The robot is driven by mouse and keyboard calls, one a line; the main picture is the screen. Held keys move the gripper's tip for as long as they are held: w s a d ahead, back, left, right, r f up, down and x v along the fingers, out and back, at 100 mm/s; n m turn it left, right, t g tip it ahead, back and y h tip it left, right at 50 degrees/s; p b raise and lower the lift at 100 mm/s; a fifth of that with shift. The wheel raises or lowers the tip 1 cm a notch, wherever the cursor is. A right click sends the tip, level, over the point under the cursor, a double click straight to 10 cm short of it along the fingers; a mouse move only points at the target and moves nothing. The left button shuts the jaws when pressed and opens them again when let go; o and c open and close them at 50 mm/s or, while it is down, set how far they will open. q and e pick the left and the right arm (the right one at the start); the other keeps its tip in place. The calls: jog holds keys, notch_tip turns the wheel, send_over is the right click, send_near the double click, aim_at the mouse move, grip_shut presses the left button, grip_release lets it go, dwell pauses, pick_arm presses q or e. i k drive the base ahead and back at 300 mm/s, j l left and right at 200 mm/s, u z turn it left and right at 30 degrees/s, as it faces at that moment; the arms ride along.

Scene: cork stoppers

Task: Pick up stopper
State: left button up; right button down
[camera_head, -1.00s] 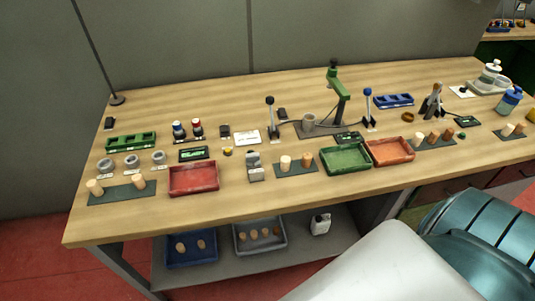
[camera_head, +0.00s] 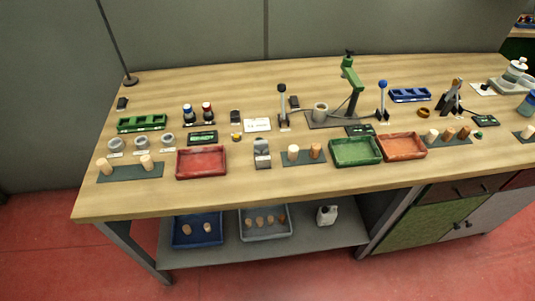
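Several cork stoppers stand on dark mats on the wooden workbench (camera_head: 240,186). Two pale stoppers, one at the left (camera_head: 104,166) and one beside it (camera_head: 146,162), stand on the left mat (camera_head: 126,175). A pale stopper (camera_head: 293,152) and a browner stopper (camera_head: 316,151) stand on the middle mat. Pale (camera_head: 432,135) and brown (camera_head: 464,132) stoppers stand on a mat at the right. More stoppers lie in the blue bin (camera_head: 183,238) and grey bin (camera_head: 250,234) on the lower shelf. Neither gripper is in view.
A red tray (camera_head: 182,175), a green tray (camera_head: 355,161) and an orange tray (camera_head: 402,154) sit along the front. A green press (camera_head: 352,80), levers and a thin pole (camera_head: 115,40) stand behind. Red floor in front is clear.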

aim_at(146, 159)
jog(key=k+j+u, duration=0.15)
jog(key=j+u, duration=0.2)
jog(key=j, duration=0.25)
jog(key=j+u, duration=0.35)
jog(key=j, duration=0.25)
